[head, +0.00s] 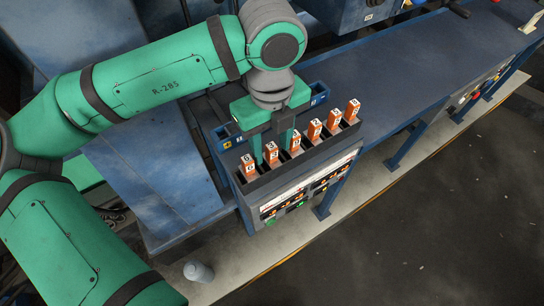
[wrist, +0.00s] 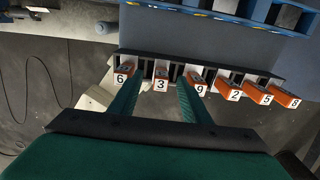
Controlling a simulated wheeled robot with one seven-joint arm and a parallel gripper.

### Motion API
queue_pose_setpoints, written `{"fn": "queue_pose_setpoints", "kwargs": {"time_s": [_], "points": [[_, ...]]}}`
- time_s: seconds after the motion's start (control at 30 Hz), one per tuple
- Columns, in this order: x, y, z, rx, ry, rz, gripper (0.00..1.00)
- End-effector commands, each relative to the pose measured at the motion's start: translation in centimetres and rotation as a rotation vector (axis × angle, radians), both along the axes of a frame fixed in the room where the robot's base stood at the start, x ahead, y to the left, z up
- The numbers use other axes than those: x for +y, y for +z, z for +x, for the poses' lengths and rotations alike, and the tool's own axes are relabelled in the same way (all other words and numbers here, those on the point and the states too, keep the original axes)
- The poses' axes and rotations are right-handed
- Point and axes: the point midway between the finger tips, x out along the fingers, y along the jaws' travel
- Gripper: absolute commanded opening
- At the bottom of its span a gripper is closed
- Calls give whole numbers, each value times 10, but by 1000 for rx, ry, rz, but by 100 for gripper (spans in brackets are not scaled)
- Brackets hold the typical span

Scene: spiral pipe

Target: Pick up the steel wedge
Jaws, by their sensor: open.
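I cannot pick out a steel wedge for certain in either view. Several orange-and-white numbered blocks stand in a row in a dark rack (head: 262,184). My gripper (head: 271,150) is open and points down over the left part of this row. In the wrist view my gripper's fingers (wrist: 158,78) are spread, with the block marked 3 (wrist: 161,85) seen between them. The block marked 6 (wrist: 122,78) is left of the fingers, and the block marked 9 (wrist: 198,86) is by the right finger. I cannot tell whether the fingers touch any block.
Blue trays (head: 229,134) lie behind the rack. A control panel with buttons (head: 300,192) is on the rack's front. The blue bench (head: 400,75) is largely clear to the right. A grey cylindrical object (head: 199,271) stands on the floor at lower left.

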Motion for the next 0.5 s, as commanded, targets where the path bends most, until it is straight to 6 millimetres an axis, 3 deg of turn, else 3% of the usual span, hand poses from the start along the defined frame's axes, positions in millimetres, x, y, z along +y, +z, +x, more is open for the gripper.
{"fn": "queue_pose_setpoints", "kwargs": {"time_s": [0.2, 0.5], "points": [[0, -26, 0, 1, -1, 1, 43], [-1, -30, 1, -1, -1, -1, 43]]}}
